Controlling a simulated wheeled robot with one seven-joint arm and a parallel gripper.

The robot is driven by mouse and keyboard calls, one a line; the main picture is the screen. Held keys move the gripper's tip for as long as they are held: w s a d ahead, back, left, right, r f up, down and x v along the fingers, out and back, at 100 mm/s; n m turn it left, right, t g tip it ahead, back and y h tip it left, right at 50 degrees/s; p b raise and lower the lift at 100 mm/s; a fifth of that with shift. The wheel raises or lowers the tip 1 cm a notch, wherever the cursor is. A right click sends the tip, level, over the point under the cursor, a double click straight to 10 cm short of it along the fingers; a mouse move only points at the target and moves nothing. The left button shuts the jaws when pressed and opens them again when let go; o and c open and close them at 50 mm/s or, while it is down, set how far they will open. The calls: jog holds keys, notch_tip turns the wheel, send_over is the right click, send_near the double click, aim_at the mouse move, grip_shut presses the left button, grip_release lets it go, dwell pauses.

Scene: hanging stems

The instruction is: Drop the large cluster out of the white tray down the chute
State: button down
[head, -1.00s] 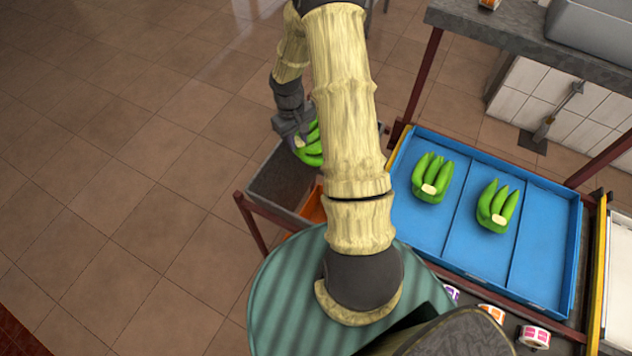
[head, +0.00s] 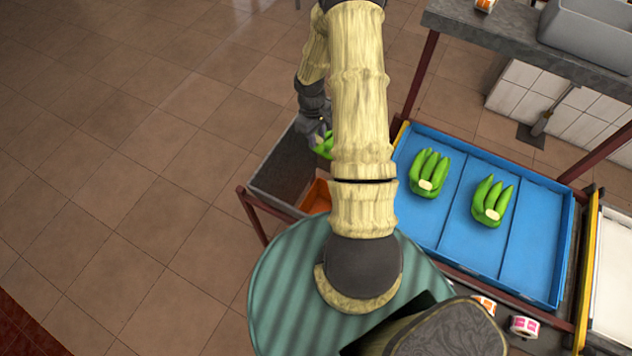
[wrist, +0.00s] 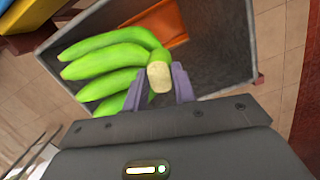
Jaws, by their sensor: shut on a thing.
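My gripper (head: 320,136) is shut on a green banana cluster (head: 324,147), mostly hidden behind my arm in the head view. In the wrist view the fingers (wrist: 159,86) close around the pale crown of the cluster (wrist: 108,62), and several bananas fan out to the left. The cluster hangs over a dark grey open-topped box (head: 285,165) with an orange sloped piece (head: 316,196) inside, seemingly the chute. The wrist view shows the orange piece (wrist: 163,25) beyond the cluster. The white tray (head: 612,265) is cut off at the right edge, its visible part bare.
A blue tray (head: 535,225) with dividers holds two green clusters (head: 428,172) (head: 491,202) right of the box. Label rolls (head: 523,327) lie below its front edge. A grey counter with a sink (head: 590,35) stands behind. The tiled floor at left is clear.

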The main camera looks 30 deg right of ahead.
jog(key=shift+f+b, duration=1.75)
jog(key=shift+f, duration=0.85)
jog(key=shift+w, duration=0.1)
jog(key=c, duration=1.2)
grip_release()
jog(key=shift+c, duration=0.2)
jog(key=shift+o, duration=0.9)
jog(key=shift+r, duration=0.1)
notch_tip(320, 180, up, 17)
jog(key=w+b, duration=0.1)
jog(key=b, duration=0.3)
jog(key=shift+w+a, duration=0.35)
jog(key=shift+w, duration=0.05)
